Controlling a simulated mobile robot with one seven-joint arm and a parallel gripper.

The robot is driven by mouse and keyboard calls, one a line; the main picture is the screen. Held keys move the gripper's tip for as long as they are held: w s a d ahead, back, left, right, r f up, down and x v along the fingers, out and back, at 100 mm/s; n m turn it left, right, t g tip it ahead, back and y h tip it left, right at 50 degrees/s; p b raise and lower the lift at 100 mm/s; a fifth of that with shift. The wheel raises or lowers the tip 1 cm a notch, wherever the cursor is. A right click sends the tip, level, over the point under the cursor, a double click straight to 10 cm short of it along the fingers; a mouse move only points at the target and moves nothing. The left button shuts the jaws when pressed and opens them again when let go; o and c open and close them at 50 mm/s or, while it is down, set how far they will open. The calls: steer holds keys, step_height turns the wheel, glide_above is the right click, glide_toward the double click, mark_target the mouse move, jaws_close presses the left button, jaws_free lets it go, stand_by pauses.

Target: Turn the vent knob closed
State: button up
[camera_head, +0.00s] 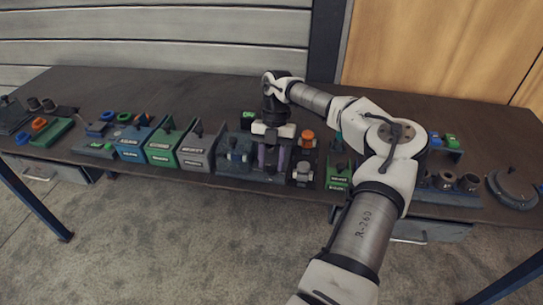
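My gripper (272,158) points straight down over the middle of the workbench, among the fixtures at its front edge. Two upright purplish-grey posts show below its white body with a dark gap between them. I cannot tell whether they are its fingers or part of a fixture. An orange-topped fitting (307,139) stands just right of the gripper, and a grey fitting (302,172) stands in front of that. I cannot tell which part is the vent knob; it may be hidden behind or below the gripper. No held thing can be made out.
Blue (133,139), green (163,149) and grey (198,151) labelled blocks stand in a row left of the gripper. A blue-grey fixture (235,150) is close on its left. My arm hides part of the right side. The rear of the dark bench (180,90) is clear.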

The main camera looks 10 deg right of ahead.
steer(key=b+v, duration=0.2)
steer(key=v, duration=1.1)
steer(key=shift+w+r+b, duration=0.2)
steer(key=shift+r+b, duration=0.15)
steer(key=shift+r, duration=0.05)
steer(key=shift+d, duration=0.1)
